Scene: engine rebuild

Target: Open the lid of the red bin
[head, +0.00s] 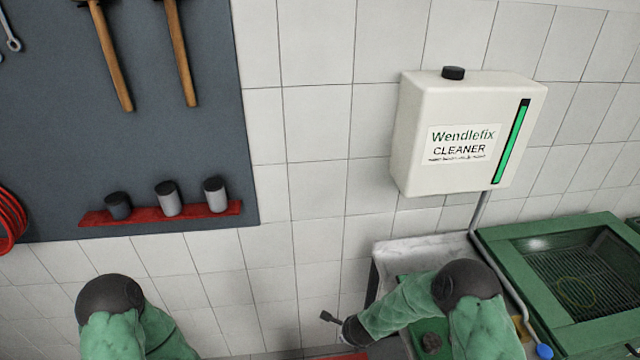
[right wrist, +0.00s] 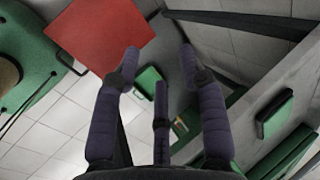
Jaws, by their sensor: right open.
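A flat red panel (right wrist: 100,35), which looks like the lid of the red bin, fills the upper left of the right wrist view. A sliver of red (head: 346,356) shows at the bottom edge of the head view. The rest of the bin is hidden or out of frame, and I cannot tell whether the panel is raised. My right gripper (right wrist: 160,65) is open and empty, its left fingertip by the panel's lower right edge; contact is unclear. In the head view one fingertip of the right gripper (head: 328,316) shows above the red sliver. My left gripper is out of view.
A pale-topped bench (head: 425,252) and a green parts washer (head: 500,240) stand at the right. A white cleaner tank (head: 445,110) hangs on the tiled wall. A dark tool board (head: 130,150) with a red shelf (head: 160,214) is at the left.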

